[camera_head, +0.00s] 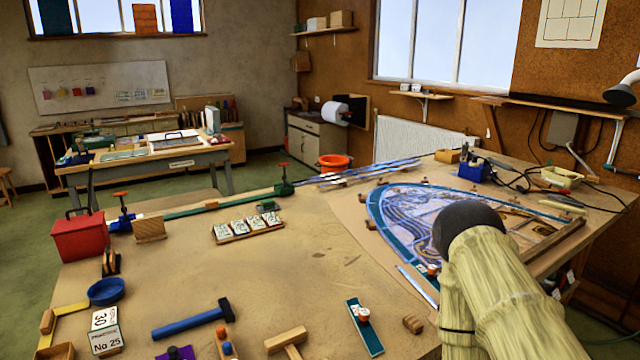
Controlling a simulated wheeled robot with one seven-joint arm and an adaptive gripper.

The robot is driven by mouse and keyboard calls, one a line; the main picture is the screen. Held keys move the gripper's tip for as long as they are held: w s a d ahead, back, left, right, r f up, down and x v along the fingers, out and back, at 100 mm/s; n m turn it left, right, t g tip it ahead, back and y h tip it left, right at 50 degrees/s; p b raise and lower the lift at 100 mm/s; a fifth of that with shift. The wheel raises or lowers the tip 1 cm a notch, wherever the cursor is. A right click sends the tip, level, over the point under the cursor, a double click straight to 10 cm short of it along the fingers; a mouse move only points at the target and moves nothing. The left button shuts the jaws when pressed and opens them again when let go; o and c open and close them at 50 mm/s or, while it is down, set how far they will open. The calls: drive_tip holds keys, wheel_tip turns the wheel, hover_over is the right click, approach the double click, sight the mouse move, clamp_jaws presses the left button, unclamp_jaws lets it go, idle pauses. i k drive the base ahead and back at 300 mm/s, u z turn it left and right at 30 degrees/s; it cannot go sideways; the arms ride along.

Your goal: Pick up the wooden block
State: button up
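Several wooden pieces on the workbench could be the wooden block, and I cannot tell which one is meant. A light wooden block (150,229) stands near the left edge of the bench, by the green bar clamp. A smaller brown wooden piece (412,324) lies at the front, right of the teal strip. Another wooden block (447,156) sits at the far side, next to the blue box. My arm comes in from the lower right and ends in view at a dark rounded part over the leaded panel. My gripper's fingers do not show.
The leaded panel (400,205) covers the right of the bench. A blue hammer (190,318), a wooden mallet (286,338), a teal strip (365,328) and a white carton (105,330) lie in front. A red box (78,236) stands at left. The middle bench (300,270) is mostly clear.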

sight(413, 325)
drive_tip(key=k, duration=0.55)
drive_tip(key=z, duration=0.6)
drive_tip(key=i, duration=1.1)
drive_tip(key=u, duration=0.1)
